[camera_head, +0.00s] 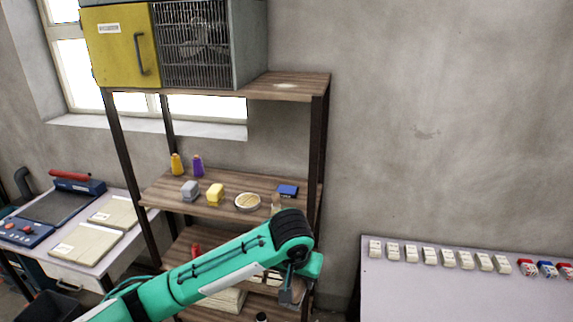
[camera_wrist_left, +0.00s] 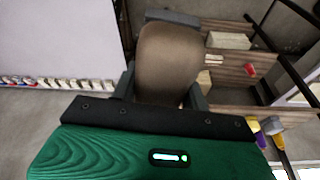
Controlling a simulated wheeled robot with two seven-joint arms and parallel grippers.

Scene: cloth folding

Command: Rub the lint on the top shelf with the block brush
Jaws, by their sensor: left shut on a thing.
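The lint (camera_head: 286,86) looks like a pale patch on the bare right part of the wooden top shelf (camera_head: 318,82). My left gripper (camera_head: 288,292) is low in front of the rack, well below that shelf. In the left wrist view its jaws are shut on a brown, rounded block (camera_wrist_left: 168,62), which looks like the block brush. The block is hard to make out in the head view. The lint does not show in the wrist view. My right gripper is not in view.
A yellow-doored cabinet with a grille (camera_head: 125,48) fills the top shelf's left part. The middle shelf holds two bottles, grey and yellow blocks, a round dish (camera_head: 248,202) and a blue box (camera_head: 288,190). A table (camera_head: 450,300) with a row of small items stands right.

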